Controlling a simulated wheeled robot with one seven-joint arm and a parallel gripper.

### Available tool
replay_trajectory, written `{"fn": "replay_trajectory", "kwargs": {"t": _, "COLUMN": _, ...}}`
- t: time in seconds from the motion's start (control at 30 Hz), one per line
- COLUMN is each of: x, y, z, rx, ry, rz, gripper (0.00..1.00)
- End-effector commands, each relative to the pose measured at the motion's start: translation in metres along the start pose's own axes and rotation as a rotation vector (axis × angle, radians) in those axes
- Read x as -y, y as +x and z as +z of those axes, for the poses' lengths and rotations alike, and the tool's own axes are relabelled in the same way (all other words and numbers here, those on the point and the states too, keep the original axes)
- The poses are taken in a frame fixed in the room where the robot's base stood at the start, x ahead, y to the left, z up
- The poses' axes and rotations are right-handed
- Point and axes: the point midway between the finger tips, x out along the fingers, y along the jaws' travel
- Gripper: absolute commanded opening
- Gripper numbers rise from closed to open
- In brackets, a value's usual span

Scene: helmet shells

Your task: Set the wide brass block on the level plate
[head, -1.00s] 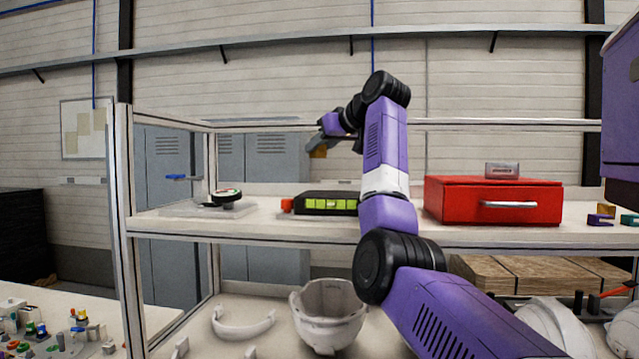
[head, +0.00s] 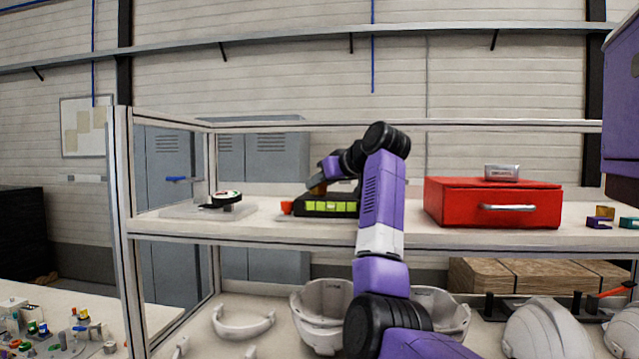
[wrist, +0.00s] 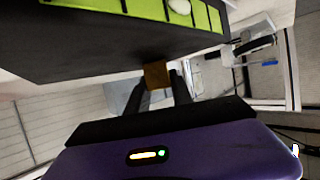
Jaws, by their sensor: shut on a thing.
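A small brass-coloured block (wrist: 157,75) is between the two dark fingers of my gripper (wrist: 162,88) in the wrist view. The gripper is shut on it. In the head view my gripper (head: 320,184) and the block are just above a black case with lime-green sections (head: 330,207); I cannot tell whether they touch it. In the wrist view the case (wrist: 100,45) lies close beside the block. A flat grey plate (head: 180,210) lies at the shelf's left end, with a dark round piece (head: 226,198) on or beside it. I cannot tell whether this is the level plate.
A red drawer box (head: 455,202) with a small metal piece (head: 501,172) on top stands right of my arm. Small purple and brown pieces (head: 600,219) lie at the shelf's right. White helmet shells (head: 318,310) are on the lower shelf. Shelf posts (head: 122,200) frame the left.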

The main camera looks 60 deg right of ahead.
Motion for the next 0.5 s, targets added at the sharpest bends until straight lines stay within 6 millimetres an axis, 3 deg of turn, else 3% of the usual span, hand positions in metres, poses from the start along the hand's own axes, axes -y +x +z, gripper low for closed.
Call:
{"fn": "replay_trajectory", "kwargs": {"t": 0.07, "x": 0.0000, "y": 0.0004, "z": 0.0011, "rx": -0.001, "ry": 0.000, "rz": 0.000, "gripper": 0.00}}
{"fn": "replay_trajectory", "kwargs": {"t": 0.1, "x": 0.0000, "y": 0.0011, "z": 0.0024, "rx": 0.000, "ry": 0.000, "rz": 0.000, "gripper": 0.29}}
{"fn": "replay_trajectory", "kwargs": {"t": 0.2, "x": 0.0000, "y": 0.0008, "z": 0.0018, "rx": 0.000, "ry": 0.000, "rz": 0.000, "gripper": 0.49}}
{"fn": "replay_trajectory", "kwargs": {"t": 0.5, "x": 0.0001, "y": 0.0005, "z": 0.0011, "rx": 0.000, "ry": 0.000, "rz": 0.000, "gripper": 0.49}}
